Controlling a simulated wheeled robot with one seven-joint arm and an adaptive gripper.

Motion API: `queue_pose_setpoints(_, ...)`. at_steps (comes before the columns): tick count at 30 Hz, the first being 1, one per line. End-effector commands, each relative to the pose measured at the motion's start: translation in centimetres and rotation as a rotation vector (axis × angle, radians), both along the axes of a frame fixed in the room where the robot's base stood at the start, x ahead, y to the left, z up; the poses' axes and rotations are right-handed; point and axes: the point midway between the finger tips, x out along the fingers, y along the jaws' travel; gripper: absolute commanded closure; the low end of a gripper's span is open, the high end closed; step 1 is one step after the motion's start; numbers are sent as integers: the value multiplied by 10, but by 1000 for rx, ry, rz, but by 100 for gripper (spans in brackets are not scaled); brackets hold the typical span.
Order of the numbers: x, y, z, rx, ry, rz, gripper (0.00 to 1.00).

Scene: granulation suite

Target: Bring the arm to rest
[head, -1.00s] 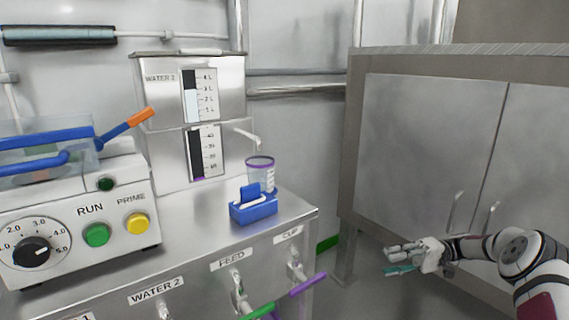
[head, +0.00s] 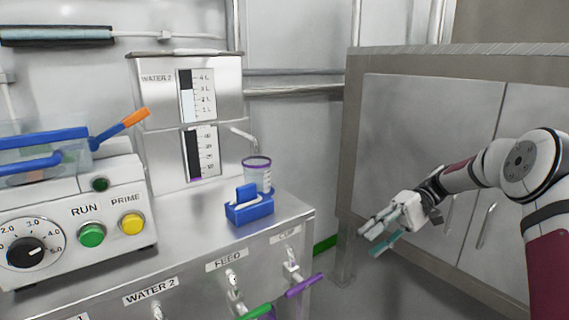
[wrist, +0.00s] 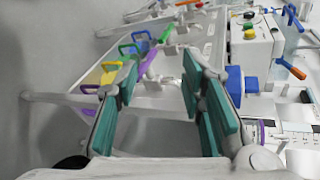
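My gripper (head: 378,238) is at the right of the head view, in the free space in front of the steel cabinet and to the right of the bench. It is empty. In the wrist view my gripper (wrist: 165,100) shows its two teal-padded fingers wide apart with nothing between them. My arm reaches in from the right edge of the head view.
The steel bench (head: 190,235) carries a pump box (head: 70,215), a blue holder (head: 249,207) and a purple-rimmed cup (head: 257,175). Coloured valve handles, one purple (head: 303,286), stick out from its front. The steel cabinet (head: 430,150) stands close behind my arm.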

Motion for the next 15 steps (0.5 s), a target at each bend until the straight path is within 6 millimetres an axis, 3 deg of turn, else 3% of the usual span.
queue_pose_setpoints(1,-11,9,15,-58,-2,17,64)
queue_pose_setpoints(6,-49,30,50,-247,-5,47,64)
queue_pose_setpoints(15,-133,53,96,-554,-51,47,64)
